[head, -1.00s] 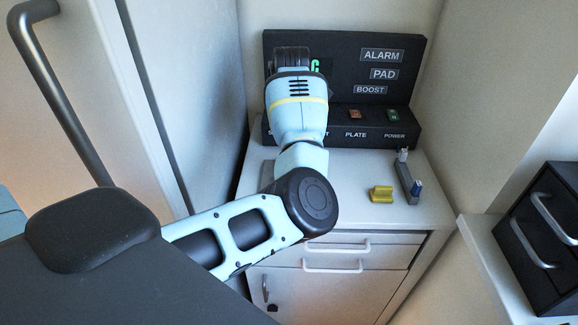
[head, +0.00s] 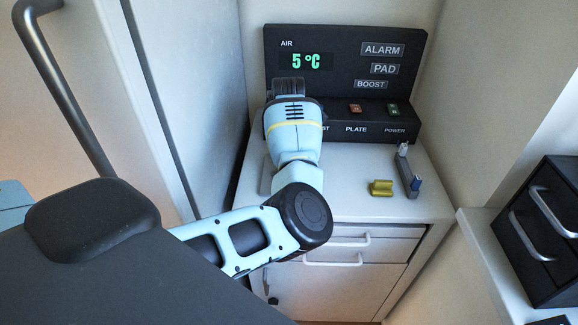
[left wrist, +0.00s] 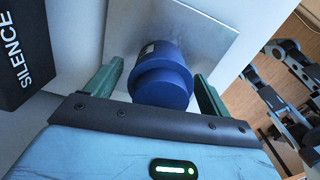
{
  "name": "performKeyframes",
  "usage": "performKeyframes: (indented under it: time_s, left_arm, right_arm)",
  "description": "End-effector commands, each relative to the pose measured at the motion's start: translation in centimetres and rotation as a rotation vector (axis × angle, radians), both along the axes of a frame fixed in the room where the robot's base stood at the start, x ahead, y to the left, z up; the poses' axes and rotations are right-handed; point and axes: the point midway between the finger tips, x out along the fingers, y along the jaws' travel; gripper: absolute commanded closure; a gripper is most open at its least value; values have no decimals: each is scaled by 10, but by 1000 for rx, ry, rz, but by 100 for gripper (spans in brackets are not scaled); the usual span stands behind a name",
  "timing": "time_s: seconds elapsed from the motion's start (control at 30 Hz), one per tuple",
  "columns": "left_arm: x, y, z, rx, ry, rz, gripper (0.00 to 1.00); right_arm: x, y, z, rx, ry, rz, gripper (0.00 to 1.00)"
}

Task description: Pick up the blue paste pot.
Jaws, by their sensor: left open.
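The blue paste pot (left wrist: 162,78) is a round, dark blue pot with a stepped shape and a small pale label. It shows in the left wrist view, over a grey metal plate (left wrist: 205,35). My left gripper (left wrist: 160,74) is open, with one green finger on each side of the pot. A narrow gap seems to show beside each finger; whether either touches cannot be told. In the head view my left arm hides the pot and the fingers. My right gripper is in neither view.
A black panel (head: 330,62) with a green display, labels and switches stands at the cabinet's back. A yellow block (head: 381,188) and a grey bar-shaped item (head: 408,176) lie on the white cabinet top (head: 350,205), right of my arm. A black drawer unit (head: 540,225) stands further right.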

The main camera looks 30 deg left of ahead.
Motion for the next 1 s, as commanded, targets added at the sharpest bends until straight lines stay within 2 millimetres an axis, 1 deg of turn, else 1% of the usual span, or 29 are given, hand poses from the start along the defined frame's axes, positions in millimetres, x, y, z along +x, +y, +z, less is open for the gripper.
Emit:
performKeyframes:
  time_s: [0.23,0.7,1.0]
  left_arm:
    - [0,0,-1,0,-1,0,18]
    - [0,0,-1,1,-1,0,80]
    - [0,1,2,1,-3,0,80]
  right_arm:
    - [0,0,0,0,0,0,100]
    - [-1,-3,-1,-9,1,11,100]
    - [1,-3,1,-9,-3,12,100]
